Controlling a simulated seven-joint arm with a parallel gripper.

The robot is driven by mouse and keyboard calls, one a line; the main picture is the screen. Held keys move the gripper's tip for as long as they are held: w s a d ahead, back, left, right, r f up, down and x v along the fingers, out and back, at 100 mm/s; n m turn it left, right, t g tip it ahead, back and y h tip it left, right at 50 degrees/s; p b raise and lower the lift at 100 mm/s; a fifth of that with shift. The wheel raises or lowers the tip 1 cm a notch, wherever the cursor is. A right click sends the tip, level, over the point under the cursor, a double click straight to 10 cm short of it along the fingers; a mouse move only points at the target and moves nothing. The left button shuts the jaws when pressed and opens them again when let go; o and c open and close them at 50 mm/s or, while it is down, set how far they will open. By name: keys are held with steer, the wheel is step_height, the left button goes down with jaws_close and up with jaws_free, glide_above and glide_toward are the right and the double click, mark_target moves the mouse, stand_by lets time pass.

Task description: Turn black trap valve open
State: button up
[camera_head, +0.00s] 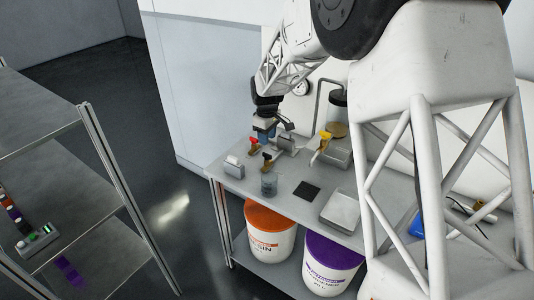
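A small glass jar (269,186), which may be the trap, stands near the table's front left. A small dark fitting with a red tip (267,157) shows above it. A red handle with a brass-coloured body (253,147) is just behind it to the left. I cannot tell for certain which part is the black trap valve, or its position. My gripper (272,130) points down, slightly above and behind these fittings. Its fingers are small and partly merge with the parts behind, so I cannot tell whether it is open or touching anything.
A yellow-handled valve (325,138) stands right of my gripper. A black mat (307,191) and metal tray (340,211) lie on the table, with a pale box (234,167) at left. Orange-lidded (270,235) and purple-lidded (330,268) buckets stand below. Shelving (40,115) is at far left.

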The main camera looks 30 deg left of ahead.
mark_target(267, 154)
steer(key=shift+f, duration=0.1)
steer(key=shift+f, duration=3.8)
jaws_close()
